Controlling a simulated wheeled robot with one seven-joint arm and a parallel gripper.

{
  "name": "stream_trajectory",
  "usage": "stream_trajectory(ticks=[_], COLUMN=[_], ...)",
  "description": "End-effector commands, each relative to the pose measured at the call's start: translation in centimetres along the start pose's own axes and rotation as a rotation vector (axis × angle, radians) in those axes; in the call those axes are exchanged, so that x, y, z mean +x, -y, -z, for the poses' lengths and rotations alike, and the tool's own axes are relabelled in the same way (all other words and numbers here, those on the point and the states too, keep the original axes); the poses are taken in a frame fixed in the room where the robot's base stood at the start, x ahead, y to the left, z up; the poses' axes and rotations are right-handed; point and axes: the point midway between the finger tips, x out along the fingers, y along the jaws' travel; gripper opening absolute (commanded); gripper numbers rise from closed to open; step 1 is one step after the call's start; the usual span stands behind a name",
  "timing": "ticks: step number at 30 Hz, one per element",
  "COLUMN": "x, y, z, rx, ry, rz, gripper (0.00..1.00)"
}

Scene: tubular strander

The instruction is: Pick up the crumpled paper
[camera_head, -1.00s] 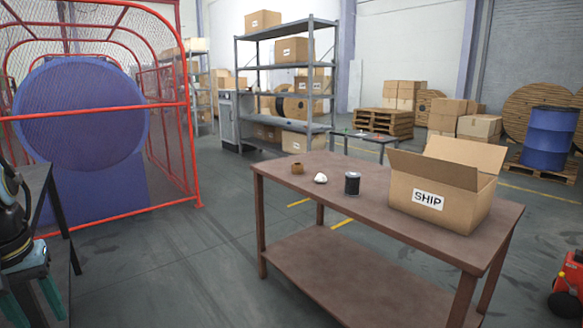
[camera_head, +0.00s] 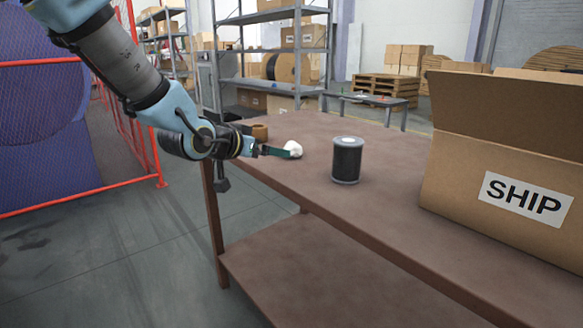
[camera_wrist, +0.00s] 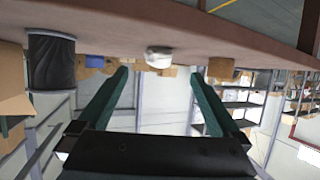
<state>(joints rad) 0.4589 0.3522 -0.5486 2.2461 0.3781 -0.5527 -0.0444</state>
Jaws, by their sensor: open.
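The crumpled paper (camera_head: 295,148) is a small white lump on the brown table (camera_head: 330,195), left of the black spool. My gripper (camera_head: 276,152) reaches in from the left, low over the table edge, with its fingertips close beside the paper. In the wrist view, which is upside down, the paper (camera_wrist: 158,56) lies ahead, centred between the two green fingers of my gripper (camera_wrist: 160,76). The fingers are apart and hold nothing. I cannot tell whether the fingertips touch the paper.
A black spool (camera_head: 347,160) stands right of the paper. A small brown object (camera_head: 260,132) sits behind it at the left. The open SHIP box (camera_head: 470,165) fills the table's right side. A red fence (camera_head: 150,150) stands left of the table.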

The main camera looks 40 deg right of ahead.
Motion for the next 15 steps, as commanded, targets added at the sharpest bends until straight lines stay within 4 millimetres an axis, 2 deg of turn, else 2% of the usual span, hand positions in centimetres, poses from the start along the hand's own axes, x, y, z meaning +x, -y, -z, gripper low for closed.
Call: stream_trajectory(ticks=[2, 9, 15], x=[1.2, 4.7, 6.0], y=[-0.6, -0.6, -0.5], z=[0.2, 0.4, 0.3], rx=[0.003, 0.002, 0.003], ry=[-0.014, -0.013, -0.011], rz=[-0.014, -0.013, -0.01], gripper=[1.0, 1.0, 1.0])
